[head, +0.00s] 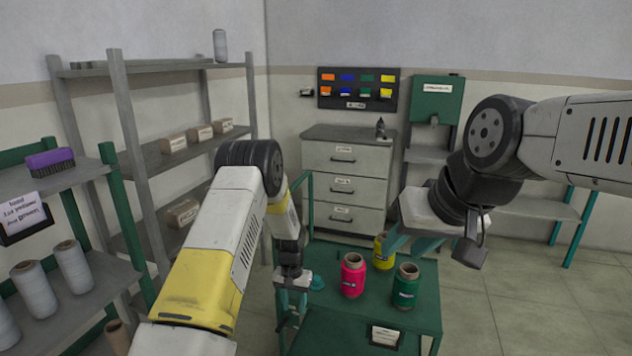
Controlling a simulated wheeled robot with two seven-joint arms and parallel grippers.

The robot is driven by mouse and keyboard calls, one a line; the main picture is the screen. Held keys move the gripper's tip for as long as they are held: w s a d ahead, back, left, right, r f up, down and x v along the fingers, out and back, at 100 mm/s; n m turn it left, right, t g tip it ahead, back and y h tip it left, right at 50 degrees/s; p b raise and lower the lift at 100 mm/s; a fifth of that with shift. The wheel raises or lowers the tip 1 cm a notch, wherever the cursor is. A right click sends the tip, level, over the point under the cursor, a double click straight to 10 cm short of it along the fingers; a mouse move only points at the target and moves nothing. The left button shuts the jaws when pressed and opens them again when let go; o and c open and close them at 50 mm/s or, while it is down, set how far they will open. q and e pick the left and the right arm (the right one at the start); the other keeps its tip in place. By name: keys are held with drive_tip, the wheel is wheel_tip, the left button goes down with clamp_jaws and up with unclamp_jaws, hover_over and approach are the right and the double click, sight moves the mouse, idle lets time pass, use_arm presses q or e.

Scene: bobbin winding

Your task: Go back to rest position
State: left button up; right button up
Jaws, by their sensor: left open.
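My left gripper (292,308) points down at the left edge of the green table (330,328). Its jaws are open, with no object visible between them. My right gripper (408,246) is above the table's right rear part, with its teal fingers pointing down and left. The fingers partly overlap in the view, so I cannot tell how far apart they are. A pink-red spool (352,276) and a green spool (406,287) stand upright on the table. A yellow spool (383,262) stands behind them, close to the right fingers in the picture.
Grey shelves (160,160) and a lower rack with white cones (72,268) are at left. A drawer cabinet (347,165) stands behind. Open floor (530,295) lies to the right.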

use_arm(q)
drive_tip(key=s+a+r+n+t+h, duration=0.1)
drive_tip(key=s+a+r, duration=0.15)
drive_tip(key=r, duration=1.25)
drive_tip(key=s+a+r+t, duration=0.2)
drive_tip(key=s+r, duration=0.2)
drive_tip(key=r, duration=1.1)
drive_tip(key=s+a+r+t, duration=0.1)
drive_tip(key=s+r, duration=0.3)
drive_tip(key=s, duration=0.4)
drive_tip(key=s+a+r+n+t, duration=0.1)
drive_tip(key=s+r, duration=0.4)
drive_tip(key=s, duration=0.3)
drive_tip(key=s+r+t+h, duration=0.1)
drive_tip(key=s+r, duration=0.3)
drive_tip(key=s, duration=0.4)
drive_tip(key=shift+a+r, duration=0.35)
drive_tip(key=shift+a, duration=0.05)
